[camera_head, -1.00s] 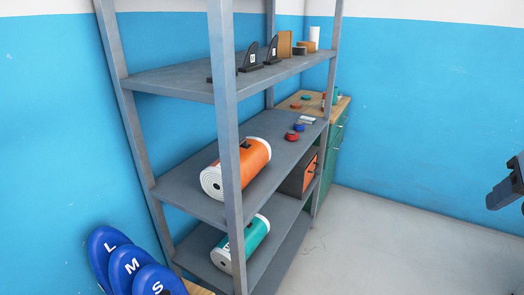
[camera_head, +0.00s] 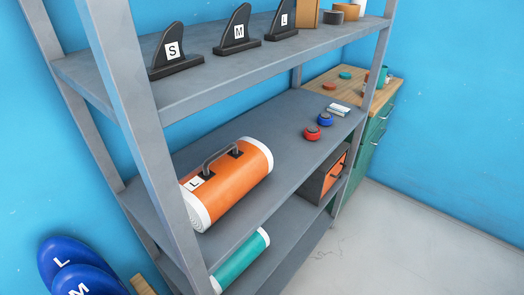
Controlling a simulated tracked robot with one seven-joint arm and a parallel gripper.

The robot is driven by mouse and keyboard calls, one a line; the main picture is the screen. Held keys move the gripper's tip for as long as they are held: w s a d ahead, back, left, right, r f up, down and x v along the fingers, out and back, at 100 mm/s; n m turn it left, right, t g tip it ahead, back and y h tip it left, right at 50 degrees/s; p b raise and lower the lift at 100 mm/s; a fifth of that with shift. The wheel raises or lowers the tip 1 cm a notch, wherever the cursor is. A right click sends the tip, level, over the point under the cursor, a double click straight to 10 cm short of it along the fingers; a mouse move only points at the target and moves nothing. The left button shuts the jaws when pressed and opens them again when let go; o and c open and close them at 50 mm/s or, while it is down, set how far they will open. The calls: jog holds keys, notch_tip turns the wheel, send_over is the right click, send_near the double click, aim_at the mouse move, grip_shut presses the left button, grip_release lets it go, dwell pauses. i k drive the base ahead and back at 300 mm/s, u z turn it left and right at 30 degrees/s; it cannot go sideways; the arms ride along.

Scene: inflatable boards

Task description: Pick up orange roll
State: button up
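The orange roll (camera_head: 236,186) lies on its side on the middle shelf (camera_head: 292,143) of the grey rack. It has white ends, a grey carry handle (camera_head: 219,155) on top and a white label with an L. Its near left end is partly behind the front post of the rack. My gripper is not in view now.
A teal roll (camera_head: 240,262) lies on the shelf below. Black fins (camera_head: 238,30) marked S, M and L stand on the top shelf. Red (camera_head: 312,133) and blue (camera_head: 325,119) round items sit right of the orange roll. The front post (camera_head: 160,130) stands at the left. Floor at right is clear.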

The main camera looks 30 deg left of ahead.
aim_at(211, 189)
jog(key=z, duration=0.25)
jog(key=i, duration=0.3)
jog(key=u, duration=3.35)
jog(key=k, duration=0.85)
jog(key=u, duration=0.2)
jog(key=i, duration=0.65)
